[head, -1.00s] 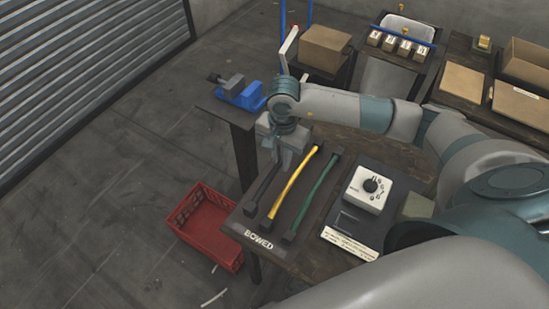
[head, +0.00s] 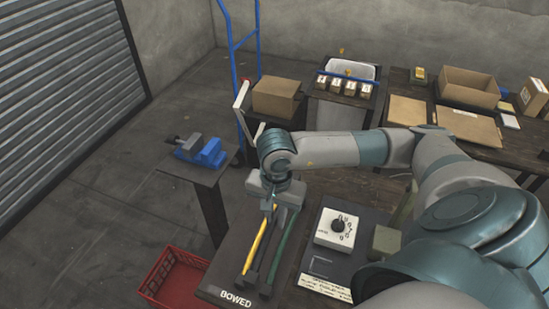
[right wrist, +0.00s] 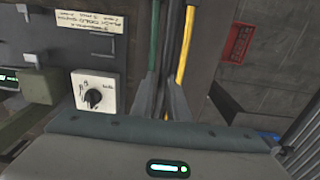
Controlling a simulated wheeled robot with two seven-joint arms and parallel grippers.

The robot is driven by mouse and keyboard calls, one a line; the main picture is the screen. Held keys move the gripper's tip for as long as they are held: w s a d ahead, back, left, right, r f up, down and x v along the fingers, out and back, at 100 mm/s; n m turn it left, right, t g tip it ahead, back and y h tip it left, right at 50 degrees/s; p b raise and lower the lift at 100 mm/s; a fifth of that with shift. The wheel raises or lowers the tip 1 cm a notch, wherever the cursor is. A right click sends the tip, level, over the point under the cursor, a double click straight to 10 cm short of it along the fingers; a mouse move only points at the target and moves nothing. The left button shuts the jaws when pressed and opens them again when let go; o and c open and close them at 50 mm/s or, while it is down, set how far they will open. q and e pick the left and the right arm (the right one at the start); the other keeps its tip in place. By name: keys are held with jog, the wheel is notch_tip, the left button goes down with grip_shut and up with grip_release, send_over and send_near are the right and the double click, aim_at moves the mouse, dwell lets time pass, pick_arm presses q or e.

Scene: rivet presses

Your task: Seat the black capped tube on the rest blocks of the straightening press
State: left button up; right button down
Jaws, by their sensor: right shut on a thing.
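My right gripper (head: 270,207) is shut on the black capped tube (head: 273,245), which hangs over the board marked BOWED (head: 213,294). In the head view the tube shows between the yellow tube (head: 256,240) and the green tube (head: 285,243). In the right wrist view the black tube (right wrist: 174,45) runs between my fingers (right wrist: 165,100), with the green tube (right wrist: 153,45) to its left and the yellow tube (right wrist: 186,50) to its right. How high it is held is hard to tell. I cannot make out the press's rest blocks. My left gripper is not in view.
A white dial box (head: 337,229) stands on a dark panel right of the tubes, beside an olive-grey block (head: 386,240). A blue vise (head: 203,151) is at the left, a red crate (head: 172,277) on the floor. Cardboard boxes (head: 277,97) stand behind.

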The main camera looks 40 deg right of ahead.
jog(key=shift+w+a+n, duration=0.2)
jog(key=shift+a+n, duration=0.1)
jog(key=shift+n, duration=0.1)
jog(key=w+a+r+n+b, duration=0.3)
jog(key=a+r+n+b, duration=0.2)
jog(key=a+n, duration=0.3)
jog(key=n+b, duration=0.1)
jog(key=n, duration=0.2)
jog(key=shift+w+a+r+b, duration=0.3)
jog(key=shift+w, duration=0.1)
